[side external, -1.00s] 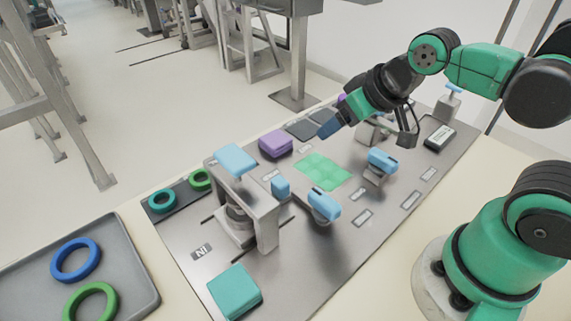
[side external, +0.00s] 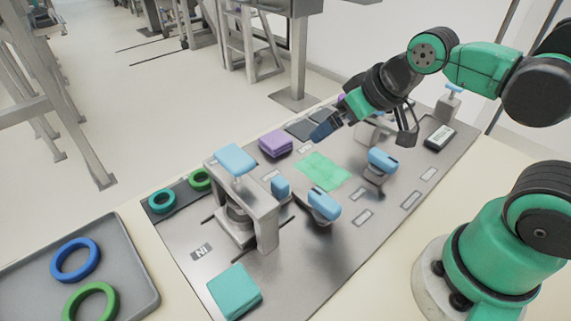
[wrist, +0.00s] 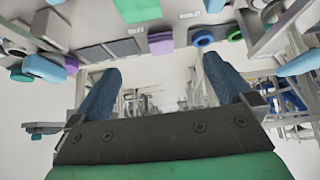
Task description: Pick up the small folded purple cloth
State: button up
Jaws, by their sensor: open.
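A folded purple cloth (side external: 275,143) lies as a small block on the metal work plate, left of my gripper. A purple thing shows in the wrist view (wrist: 160,43) beyond the fingers. A second purple thing (side external: 341,98) is partly hidden behind my arm; I cannot make out its shape. My gripper (side external: 323,130) has blue fingers and hangs above the plate, to the right of the purple cloth and apart from it. In the wrist view the fingers (wrist: 162,66) stand wide apart with nothing between them.
A thin green sheet (side external: 323,171) lies flat on the plate. Dark square pads (side external: 305,130) lie between the purple things. Blue-topped fixtures (side external: 324,205) and a metal stand (side external: 265,215) rise nearby. A grey tray (side external: 130,255) with rings stands at left.

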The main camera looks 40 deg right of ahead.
jog(key=g, duration=0.1)
send_near(273, 137)
jog(key=shift+w+f+g, duration=0.7)
jog(key=shift+w+f, duration=0.5)
jog(key=shift+x, duration=3.05)
jog(key=c, duration=1.2)
jog(key=shift+r, duration=0.1)
notch_tip(273, 137, up, 20)
jog(key=shift+f, duration=0.1)
